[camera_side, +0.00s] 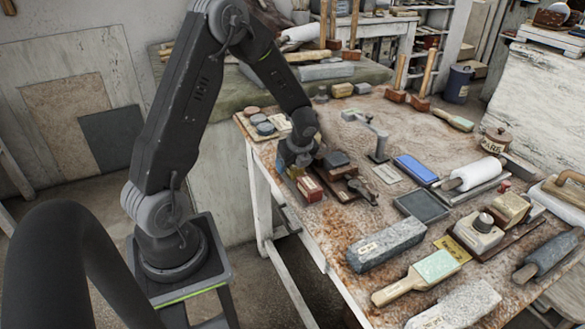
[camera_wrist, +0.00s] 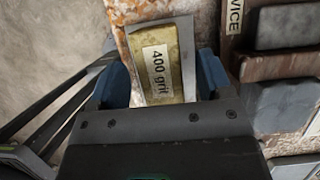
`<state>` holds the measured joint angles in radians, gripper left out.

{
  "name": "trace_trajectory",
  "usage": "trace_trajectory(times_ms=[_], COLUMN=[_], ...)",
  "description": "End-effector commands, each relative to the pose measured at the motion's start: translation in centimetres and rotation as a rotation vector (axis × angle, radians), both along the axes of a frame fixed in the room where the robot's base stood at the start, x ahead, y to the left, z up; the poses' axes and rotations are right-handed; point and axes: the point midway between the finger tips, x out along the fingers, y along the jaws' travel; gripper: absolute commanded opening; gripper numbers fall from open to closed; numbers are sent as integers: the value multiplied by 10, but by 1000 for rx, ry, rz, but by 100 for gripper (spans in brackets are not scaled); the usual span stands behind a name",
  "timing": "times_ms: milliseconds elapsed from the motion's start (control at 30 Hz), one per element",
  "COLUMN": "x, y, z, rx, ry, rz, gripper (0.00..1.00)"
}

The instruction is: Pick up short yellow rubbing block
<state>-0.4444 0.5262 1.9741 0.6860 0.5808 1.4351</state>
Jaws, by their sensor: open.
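The short yellow rubbing block (camera_wrist: 176,46) lies in the upper middle of the wrist view, with a white label reading "400 grit" and a paler grey edge around it. My gripper (camera_wrist: 163,76) is open, with one blue finger on each side of the block. A narrow gap shows at the right finger; I cannot tell whether the left finger touches. In the side view my gripper (camera_side: 297,170) is low over the table's near left edge, and it mostly hides the yellow block there.
A red-brown block (camera_side: 310,188) is close beside my gripper. A wooden piece labelled "VICE" (camera_wrist: 234,22) and a dark grey block (camera_wrist: 286,27) lie just right of the fingers. The table edge (camera_side: 268,190) is close on the left. A grey stone (camera_side: 385,245) lies nearer the front.

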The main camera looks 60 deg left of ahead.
Motion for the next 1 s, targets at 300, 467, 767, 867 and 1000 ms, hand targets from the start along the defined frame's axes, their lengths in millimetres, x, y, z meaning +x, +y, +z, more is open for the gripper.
trace_trajectory(times_ms=[300,467,767,867,1000], x=[0,0,0,0,0], y=[6,6,5,5,5], z=[-13,-13,-13,-13,-13], rx=[0,0,0,0,0], ry=[-1,-1,-1,-1,-1], rz=[1,1,1,1,1], gripper=[72,64,35,25,12])
